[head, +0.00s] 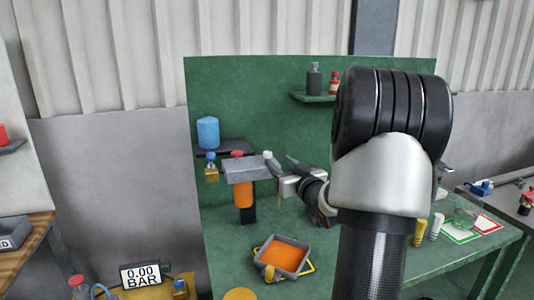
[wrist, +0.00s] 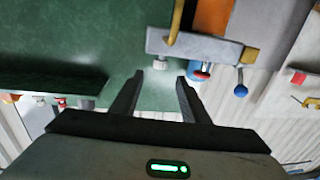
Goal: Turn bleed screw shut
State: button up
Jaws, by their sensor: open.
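A grey block (head: 245,170) with an orange cylinder (head: 244,194) below it is mounted in front of the green backboard. A pale knob (head: 267,155), which looks like the bleed screw, stands on its right end. A red cap (head: 237,153) sits further left on top. My gripper (head: 283,171) is at the block's right end, partly hidden by my arm. In the wrist view my gripper (wrist: 160,76) is open, with the pale knob (wrist: 160,62) just ahead of and between the fingertips. I cannot tell whether they touch. The grey block (wrist: 205,47) lies beyond.
In the wrist view a red-and-blue knob (wrist: 202,71) and a blue ball end (wrist: 241,90) are right of the fingers. A grey tray (head: 267,273) with an orange inside sits on the bench below. Shelves hold a blue container (head: 208,133) and dark bottle (head: 314,78).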

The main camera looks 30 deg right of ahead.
aim_at(269, 155)
jog(key=w, duration=0.3)
jog(key=w+d, duration=0.1)
jog(key=w, duration=0.5)
jog(key=shift+w+d, duration=0.2)
jog(key=shift+w, duration=0.1)
jog(key=shift+c, duration=0.5)
grip_shut()
jog(key=shift+f, duration=0.1)
